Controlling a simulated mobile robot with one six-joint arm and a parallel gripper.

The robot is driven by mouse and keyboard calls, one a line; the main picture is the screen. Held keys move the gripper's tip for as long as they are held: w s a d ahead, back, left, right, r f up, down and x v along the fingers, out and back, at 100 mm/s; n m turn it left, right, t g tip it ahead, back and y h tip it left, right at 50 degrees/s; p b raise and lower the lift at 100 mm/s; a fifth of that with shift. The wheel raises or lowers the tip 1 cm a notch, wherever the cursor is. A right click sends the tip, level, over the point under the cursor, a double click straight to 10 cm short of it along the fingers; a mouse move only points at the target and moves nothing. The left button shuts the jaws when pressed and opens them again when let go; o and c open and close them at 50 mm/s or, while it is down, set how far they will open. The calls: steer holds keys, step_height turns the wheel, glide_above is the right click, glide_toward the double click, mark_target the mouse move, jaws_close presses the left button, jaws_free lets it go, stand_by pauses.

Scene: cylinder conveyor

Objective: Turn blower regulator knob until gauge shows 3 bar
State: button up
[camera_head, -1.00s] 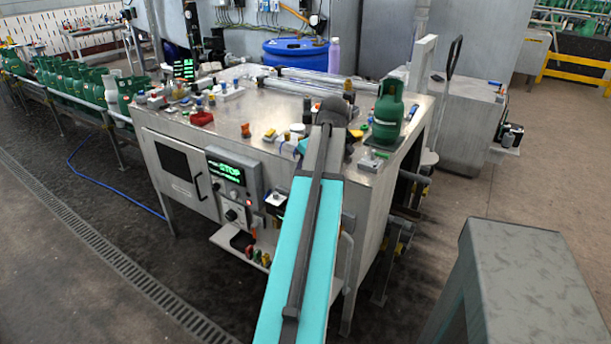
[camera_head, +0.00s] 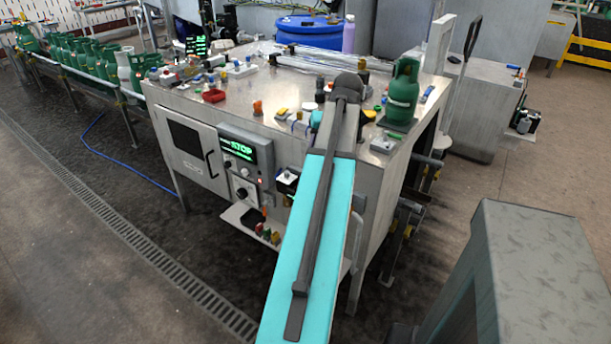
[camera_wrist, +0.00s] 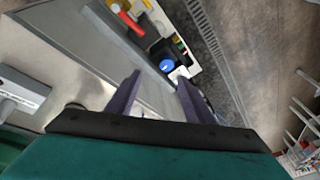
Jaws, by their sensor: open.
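In the head view, a small panel with a round dark knob (camera_head: 241,193) is on the cabinet front below the green STOP display (camera_head: 243,152). I cannot tell whether this is the blower regulator knob. No pressure reading is legible. In the wrist view, my gripper (camera_wrist: 156,92) is open with two dark fingers apart and nothing between them. A blue round knob-like part (camera_wrist: 166,65) on a dark fitting lies beyond the fingertips, apart from them. In the head view my own arm covers part of the cabinet front, and my fingers are hidden.
The steel cabinet (camera_head: 300,97) carries several small parts and a green gas cylinder (camera_head: 403,90). A small shelf (camera_head: 246,222) with coloured handles juts from its front. A grey block (camera_head: 530,270) stands at the lower right. Open floor (camera_head: 110,240) lies left of the cabinet.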

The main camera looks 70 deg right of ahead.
steer(key=w+d+r+m+g+y+p, duration=0.1)
steer(key=w+d+m+g+p, duration=0.1)
steer(key=w+m+p, duration=0.4)
steer(key=m+g+p, duration=0.1)
steer(key=m, duration=0.4)
steer(key=shift+w+d+y+p, duration=0.25)
steer(key=shift+w+y+p, duration=0.05)
steer(key=shift+y, duration=0.1)
stand_by(0.4)
steer(key=shift+f+p, duration=1.65)
steer(key=shift+f, duration=5.2)
steer(key=shift+c, duration=0.2)
steer(key=c, duration=1)
